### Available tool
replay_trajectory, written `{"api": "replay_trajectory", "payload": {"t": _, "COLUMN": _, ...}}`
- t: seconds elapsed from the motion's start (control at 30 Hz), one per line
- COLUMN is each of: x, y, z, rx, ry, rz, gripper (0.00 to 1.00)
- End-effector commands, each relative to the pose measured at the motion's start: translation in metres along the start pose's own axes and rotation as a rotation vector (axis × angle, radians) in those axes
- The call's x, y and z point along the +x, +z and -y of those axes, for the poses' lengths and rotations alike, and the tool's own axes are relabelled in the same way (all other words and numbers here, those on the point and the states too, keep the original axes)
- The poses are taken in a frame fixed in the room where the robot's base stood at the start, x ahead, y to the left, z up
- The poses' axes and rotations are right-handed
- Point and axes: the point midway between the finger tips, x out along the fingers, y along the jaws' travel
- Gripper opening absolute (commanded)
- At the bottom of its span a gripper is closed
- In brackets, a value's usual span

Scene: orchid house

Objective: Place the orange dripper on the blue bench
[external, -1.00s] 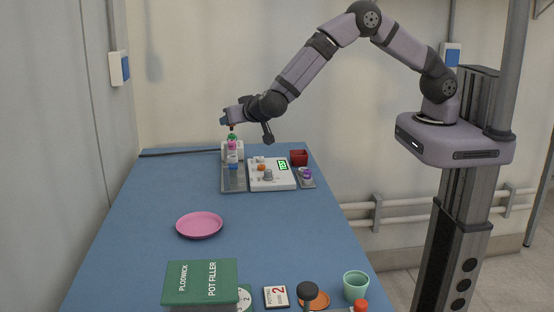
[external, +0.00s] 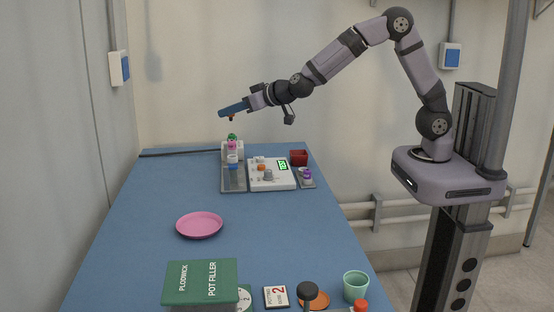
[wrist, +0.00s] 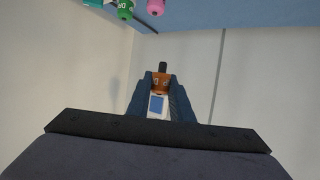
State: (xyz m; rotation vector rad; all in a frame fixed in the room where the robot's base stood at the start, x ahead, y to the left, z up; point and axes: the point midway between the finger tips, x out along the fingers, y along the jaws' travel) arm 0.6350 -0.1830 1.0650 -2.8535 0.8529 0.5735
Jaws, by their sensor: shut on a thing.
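My gripper (external: 222,113) is raised in the air above the far end of the blue bench (external: 270,220). In the wrist view its two blue fingers (wrist: 161,95) are shut on the orange dripper (wrist: 161,82), which has a dark tip pointing toward the bench side of the picture. In the external view only a small dark reddish bit of the dripper (external: 231,119) shows under the fingers. The dripper is clear of the bench, above the green-capped and pink-capped bottles. The bench also shows at the top of the wrist view (wrist: 240,12).
Bottles (external: 232,152) stand at a grey tray (external: 236,187). Beside it are a white instrument (external: 285,184) and a red box (external: 299,158). A pink plate (external: 200,225) lies mid-bench. A green box (external: 200,284) and mint cup (external: 356,286) are at the near end. Much bench around the plate is bare.

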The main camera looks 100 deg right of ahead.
Motion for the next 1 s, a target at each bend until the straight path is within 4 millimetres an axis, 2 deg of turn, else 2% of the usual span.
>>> {"api": "replay_trajectory", "payload": {"t": 0.47, "x": -0.018, "y": 0.043, "z": 0.056, "rx": -0.122, "ry": -0.284, "rz": 0.001, "gripper": 0.0}}
{"api": "replay_trajectory", "payload": {"t": 0.67, "x": -0.03, "y": 0.075, "z": 0.083, "rx": -0.178, "ry": -0.422, "rz": 0.002, "gripper": 0.0}}
{"api": "replay_trajectory", "payload": {"t": 0.9, "x": -0.056, "y": 0.124, "z": 0.118, "rx": -0.251, "ry": -0.611, "rz": 0.002, "gripper": 0.0}}
{"api": "replay_trajectory", "payload": {"t": 1.0, "x": -0.066, "y": 0.138, "z": 0.133, "rx": -0.275, "ry": -0.667, "rz": 0.0, "gripper": 0.0}}
